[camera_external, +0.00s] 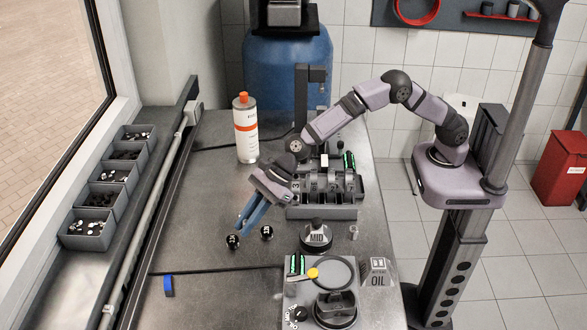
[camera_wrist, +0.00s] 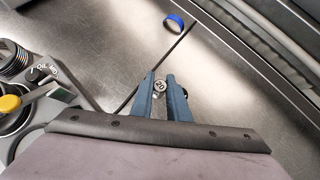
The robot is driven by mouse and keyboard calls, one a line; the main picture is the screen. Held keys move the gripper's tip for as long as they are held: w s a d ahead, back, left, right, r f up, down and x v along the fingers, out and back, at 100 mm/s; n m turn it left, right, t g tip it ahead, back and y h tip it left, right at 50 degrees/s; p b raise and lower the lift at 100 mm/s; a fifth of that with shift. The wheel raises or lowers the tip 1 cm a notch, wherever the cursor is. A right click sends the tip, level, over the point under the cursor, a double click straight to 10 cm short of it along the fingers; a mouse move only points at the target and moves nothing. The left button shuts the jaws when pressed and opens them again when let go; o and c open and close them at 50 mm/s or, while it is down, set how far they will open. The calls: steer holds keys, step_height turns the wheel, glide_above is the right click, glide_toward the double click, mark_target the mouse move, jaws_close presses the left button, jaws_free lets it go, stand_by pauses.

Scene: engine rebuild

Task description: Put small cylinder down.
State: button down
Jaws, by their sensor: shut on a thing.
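My gripper (camera_external: 243,228) points down and to the left over the left half of the metal table, with its blue fingers close together. In the wrist view my gripper (camera_wrist: 160,82) is shut on the small cylinder (camera_wrist: 160,88), whose round, pale metallic end with dark marks shows between the fingertips. In the external view I cannot make out the held cylinder clearly. Two small dark round pieces with white marks, a left one (camera_external: 233,242) and a right one (camera_external: 267,233), show by the fingertips. I cannot tell whether the held cylinder touches the table.
A blue ring (camera_external: 168,286) lies near the front left. A bottle (camera_external: 246,130) stands farther back. A grey part rack (camera_external: 320,212), a MID-marked piece (camera_external: 316,235) and an OIL-marked block (camera_external: 376,272) stand to the right. Bare table lies between the gripper and the ring.

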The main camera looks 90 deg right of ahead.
steer(key=w+d+m+t+h+b, duration=0.1)
steer(key=w+d+m+h+b, duration=0.25)
steer(key=d, duration=2.15)
steer(key=s+a+r+n+g+y, duration=0.1)
steer(key=s+a+n+g+y, duration=0.3)
steer(key=s+a+n+y, duration=0.35)
steer(key=shift+n+h, duration=0.7)
steer(key=shift+n, duration=0.2)
steer(key=shift+s+a+f+p, duration=0.1)
steer(key=shift+f+p, duration=0.15)
steer(key=shift+f, duration=1.45)
steer(key=shift+s+a+f+p, duration=0.15)
steer(key=shift+f+p, duration=0.05)
steer(key=shift+f, duration=1.45)
steer(key=shift+s+a+f+p, duration=0.1)
steer(key=shift+f+p, duration=0.15)
steer(key=shift+f, duration=1.45)
steer(key=shift+f, duration=0.15)
steer(key=c, duration=1.7)
jaws_free()
